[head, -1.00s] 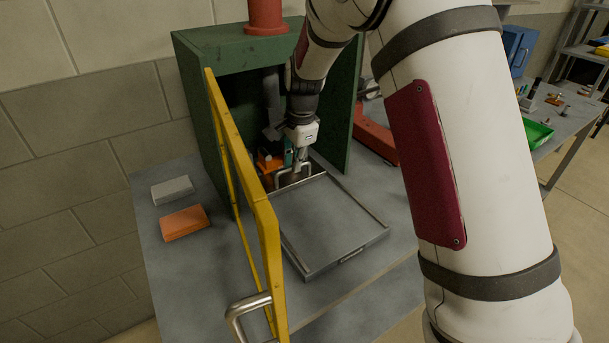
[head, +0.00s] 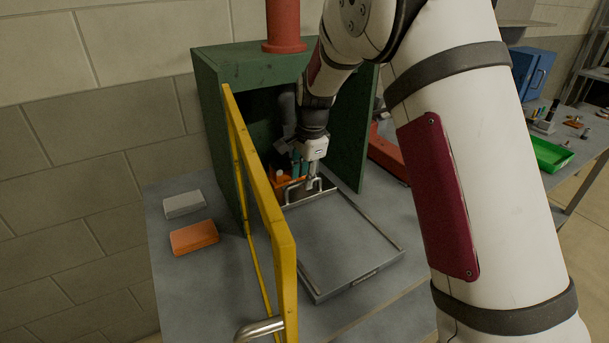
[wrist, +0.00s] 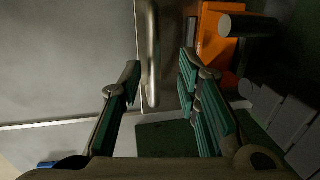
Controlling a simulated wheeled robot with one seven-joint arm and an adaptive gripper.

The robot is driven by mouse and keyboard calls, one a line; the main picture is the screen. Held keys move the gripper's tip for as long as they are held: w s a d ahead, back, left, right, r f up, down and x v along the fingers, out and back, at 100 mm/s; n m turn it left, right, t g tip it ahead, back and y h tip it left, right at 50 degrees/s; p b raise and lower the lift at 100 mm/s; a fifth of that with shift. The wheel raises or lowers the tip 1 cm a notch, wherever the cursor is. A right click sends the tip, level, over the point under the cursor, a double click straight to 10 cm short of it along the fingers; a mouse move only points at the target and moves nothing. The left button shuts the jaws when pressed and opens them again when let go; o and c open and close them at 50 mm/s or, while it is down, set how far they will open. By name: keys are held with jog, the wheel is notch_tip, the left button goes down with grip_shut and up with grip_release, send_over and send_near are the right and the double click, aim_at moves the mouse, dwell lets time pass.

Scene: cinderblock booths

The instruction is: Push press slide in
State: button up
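The press slide (head: 345,245) is a flat grey tray with raised side rails, pulled out in front of the green press housing (head: 222,130). A metal bar handle (head: 303,188) stands at its inner end, by the housing's opening. My gripper (head: 310,185) is at this handle, pointing down. In the wrist view the handle (wrist: 152,55) runs between the two green-padded fingers of my gripper (wrist: 158,100). The fingers are apart, with gaps beside the bar, nearer the left finger. The slide's grey surface (wrist: 65,60) fills the wrist view's left.
A yellow-framed guard door (head: 262,190) stands open left of the slide, with a metal handle (head: 262,328). An orange block (head: 194,237) and a grey block (head: 184,204) lie left of the housing. Orange parts (wrist: 215,45) sit inside the housing. A red beam (head: 388,155) lies right.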

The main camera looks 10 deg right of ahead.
notch_tip(320, 180, up, 12)
jog(key=s, duration=0.2)
jog(key=shift+d, duration=0.35)
jog(key=shift+s, duration=0.2)
jog(key=s+d+r+n+t, duration=0.1)
jog(key=s+d+r+n, duration=0.2)
jog(key=s, duration=0.6)
jog(key=s+d+r+n, duration=0.1)
jog(key=s+r+n, duration=0.35)
jog(key=s, duration=0.45)
jog(key=s+d+f+n, duration=0.1)
jog(key=s+f+n, duration=0.1)
jog(key=s, duration=0.7)
jog(key=s+f+n+t, duration=0.1)
jog(key=s+n, duration=0.4)
jog(key=s, duration=0.4)
jog(key=shift+d+f+t+h, duration=0.3)
jog(key=shift+d+f, duration=0.05)
